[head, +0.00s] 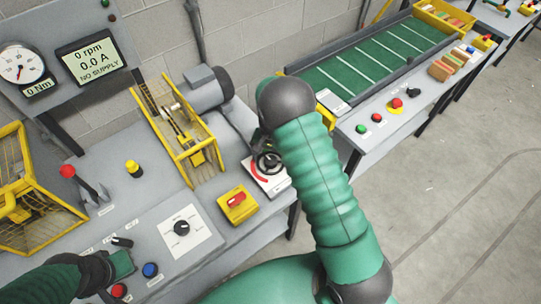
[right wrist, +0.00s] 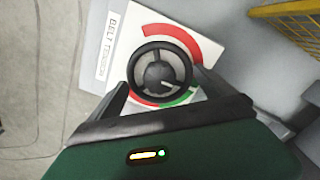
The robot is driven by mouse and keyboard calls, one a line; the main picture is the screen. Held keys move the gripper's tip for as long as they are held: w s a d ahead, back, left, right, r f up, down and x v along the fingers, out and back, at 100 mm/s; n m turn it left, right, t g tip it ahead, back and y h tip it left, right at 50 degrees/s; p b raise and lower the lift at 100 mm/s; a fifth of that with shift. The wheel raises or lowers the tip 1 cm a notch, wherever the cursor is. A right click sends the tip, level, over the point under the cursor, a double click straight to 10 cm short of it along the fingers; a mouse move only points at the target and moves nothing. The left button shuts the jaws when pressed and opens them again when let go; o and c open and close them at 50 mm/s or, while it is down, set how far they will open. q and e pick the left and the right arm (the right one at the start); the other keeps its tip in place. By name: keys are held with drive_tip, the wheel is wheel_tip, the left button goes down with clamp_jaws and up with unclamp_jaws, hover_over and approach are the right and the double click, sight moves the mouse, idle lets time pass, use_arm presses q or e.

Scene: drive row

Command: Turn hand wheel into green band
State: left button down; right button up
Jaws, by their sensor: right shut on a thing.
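The black hand wheel (right wrist: 142,59) sits on a white plate labelled BELT TENSION (right wrist: 122,40). Red arcs (right wrist: 178,36) show at its upper right and lower left, and a green band (right wrist: 180,98) at its lower right. A small white mark on the hub points to the lower right; I cannot tell exactly where it falls. My right gripper (right wrist: 160,76) is shut on the wheel, one finger on each side. In the head view the wheel (head: 267,164) is partly hidden by my right arm. My left gripper (head: 117,267) is over the front panel; its fingers are unclear.
A yellow cage guard (head: 180,127) and grey motor (head: 208,88) stand behind the wheel. A yellow box with a red switch (head: 237,203) is close in front. A display (head: 90,60) reads 0 rpm, NO SUPPLY. A green conveyor (head: 375,65) is at the back right.

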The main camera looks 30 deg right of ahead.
sight(270, 159)
drive_tip(key=m+p, duration=0.1)
drive_tip(key=m, duration=0.4)
drive_tip(key=shift+m, duration=0.3)
idle(0.4)
drive_tip(key=o, duration=1)
drive_tip(key=shift+r, duration=0.1)
wheel_tip(270, 159, up, 16)
drive_tip(key=shift+w+r+b, duration=0.1)
drive_tip(key=shift+r+b, duration=0.15)
drive_tip(key=shift+b, duration=0.15)
